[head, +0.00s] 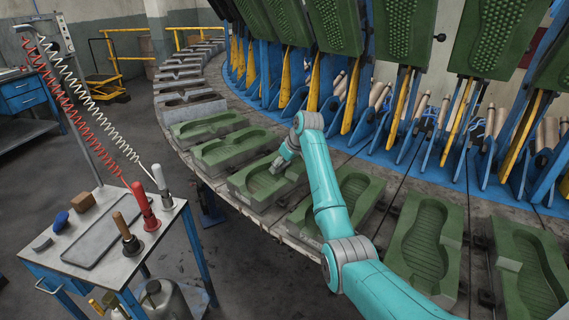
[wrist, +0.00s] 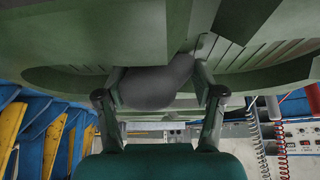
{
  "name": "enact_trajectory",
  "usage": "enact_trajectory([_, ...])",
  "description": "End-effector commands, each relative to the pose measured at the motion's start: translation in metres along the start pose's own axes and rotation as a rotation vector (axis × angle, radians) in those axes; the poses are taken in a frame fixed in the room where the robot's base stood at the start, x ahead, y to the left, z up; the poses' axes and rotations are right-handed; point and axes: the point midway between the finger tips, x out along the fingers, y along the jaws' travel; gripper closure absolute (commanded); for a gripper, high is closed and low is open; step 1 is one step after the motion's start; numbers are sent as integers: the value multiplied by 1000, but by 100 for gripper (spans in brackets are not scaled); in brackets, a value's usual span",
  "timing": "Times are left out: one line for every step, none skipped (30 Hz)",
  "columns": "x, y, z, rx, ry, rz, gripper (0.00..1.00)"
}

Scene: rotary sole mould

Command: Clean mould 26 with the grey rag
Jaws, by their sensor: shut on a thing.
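My gripper (head: 284,160) is at a green-grey mould (head: 252,188) on the rotary table, in the middle of the head view. In the wrist view, my gripper (wrist: 160,78) is shut on a dark grey, soft-looking lump, the grey rag (wrist: 155,90). The rag is at the mould's green surface (wrist: 90,40), over or in its hollow; I cannot tell how firmly it touches. My gripper hides the rag in the head view. No number is readable on the mould, so I cannot confirm it is 26.
More green moulds lie along the table on both sides, such as a mould (head: 225,148) behind and one (head: 425,240) to the right. Raised green lids (head: 335,25) stand behind. A cart (head: 100,240) at left holds tools, and coiled hoses (head: 85,110) hang above it.

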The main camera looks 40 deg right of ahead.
Motion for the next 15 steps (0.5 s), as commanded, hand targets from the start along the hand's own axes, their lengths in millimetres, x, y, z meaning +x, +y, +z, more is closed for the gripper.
enact_trajectory([2, -6, 2, 0, -4, -3, 65])
enact_trajectory([2, -8, 2, 0, -4, -3, 65])
enact_trajectory([2, -12, 2, 0, -3, -2, 65])
enact_trajectory([2, -14, 2, 0, -3, -2, 65])
enact_trajectory([2, -17, 2, 0, -4, -3, 65])
enact_trajectory([2, -20, 2, -1, -4, -3, 65])
enact_trajectory([2, -23, 3, -1, -4, -3, 65])
enact_trajectory([1, -26, 3, -1, -4, -3, 65])
enact_trajectory([1, -29, 3, 0, -4, -3, 65])
enact_trajectory([1, -31, 3, 0, -4, -3, 65])
enact_trajectory([1, -34, 3, 0, -4, -3, 65])
enact_trajectory([1, -37, 4, 0, -4, -3, 65])
enact_trajectory([1, -40, 4, 0, -4, -3, 65])
enact_trajectory([1, -42, 4, 0, -4, -3, 65])
enact_trajectory([1, -45, 4, -1, -3, -3, 65])
